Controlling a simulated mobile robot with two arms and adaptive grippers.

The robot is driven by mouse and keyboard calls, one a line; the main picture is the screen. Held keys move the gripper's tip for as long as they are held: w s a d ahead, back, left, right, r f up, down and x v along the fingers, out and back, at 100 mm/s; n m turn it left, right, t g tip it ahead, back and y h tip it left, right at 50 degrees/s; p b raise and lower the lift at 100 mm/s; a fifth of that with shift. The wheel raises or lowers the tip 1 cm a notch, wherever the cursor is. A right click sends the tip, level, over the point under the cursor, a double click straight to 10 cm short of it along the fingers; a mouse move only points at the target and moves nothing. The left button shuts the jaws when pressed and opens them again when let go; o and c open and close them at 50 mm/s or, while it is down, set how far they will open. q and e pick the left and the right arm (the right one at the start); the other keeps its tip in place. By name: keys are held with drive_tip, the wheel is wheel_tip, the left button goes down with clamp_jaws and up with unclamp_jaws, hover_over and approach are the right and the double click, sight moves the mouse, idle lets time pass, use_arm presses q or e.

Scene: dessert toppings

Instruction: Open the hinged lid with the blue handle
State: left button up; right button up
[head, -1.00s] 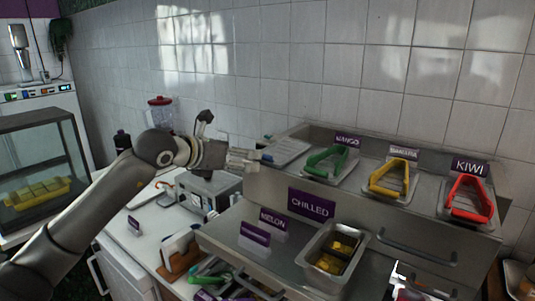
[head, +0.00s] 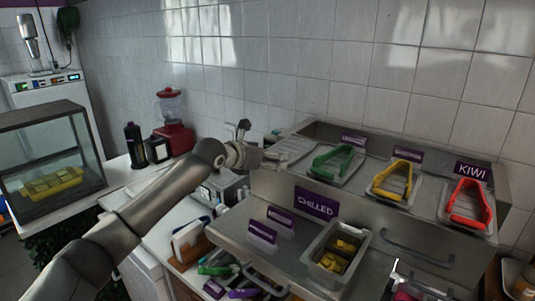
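A row of lidded trays sits on the raised steel counter. The leftmost lid (head: 294,147) is pale and clear; its handle is not clearly visible, and I cannot make out a blue handle. My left gripper (head: 275,157) is at the left end of this row, beside or over the near left edge of that lid. Its fingers are too small to tell whether they are open or shut, or touching anything. The other lids have a green handle (head: 334,153), a yellow handle (head: 378,184) and a red handle (head: 454,207). My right gripper is not in view.
Purple signs, including CHILLED (head: 316,203) and KIWI (head: 473,171), stand by the trays. A steel tray of yellow pieces (head: 324,261) sits on the lower shelf. A red blender (head: 172,138) and a glass case (head: 45,160) are at left.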

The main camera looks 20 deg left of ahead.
use_arm(q)
drive_tip(key=shift+c, duration=0.4)
drive_tip(key=shift+f, duration=0.1)
drive_tip(key=c, duration=1.5)
drive_tip(key=shift+o, duration=0.2)
drive_tip(key=shift+r, duration=0.4)
